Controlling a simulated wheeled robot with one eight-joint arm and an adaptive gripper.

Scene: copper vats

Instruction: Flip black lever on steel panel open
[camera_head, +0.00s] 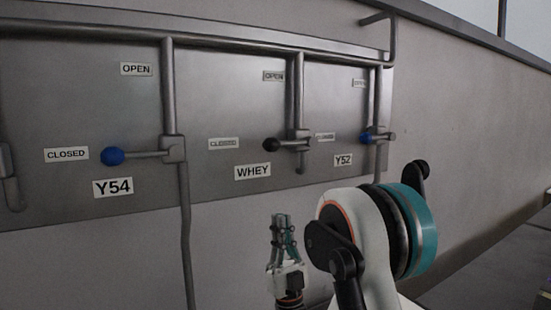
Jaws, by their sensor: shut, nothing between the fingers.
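The steel panel (230,100) fills the left and middle of the view. The lever with the black knob (270,144) is above the WHEY label (253,171). It lies level, its knob pointing left toward a CLOSED label (224,143). An OPEN label (273,76) is above it, beside the vertical pipe. My gripper (283,218) is below and slightly right of the black knob, pointing up, apart from the lever. Its fingers are shut and empty.
A blue-knobbed lever (112,156) at Y54 is to the left, and another blue-knobbed lever (366,138) at Y52 is close on the right. Both lie level. Vertical pipes (168,90) stand out from the panel. The wall right of the panel is bare.

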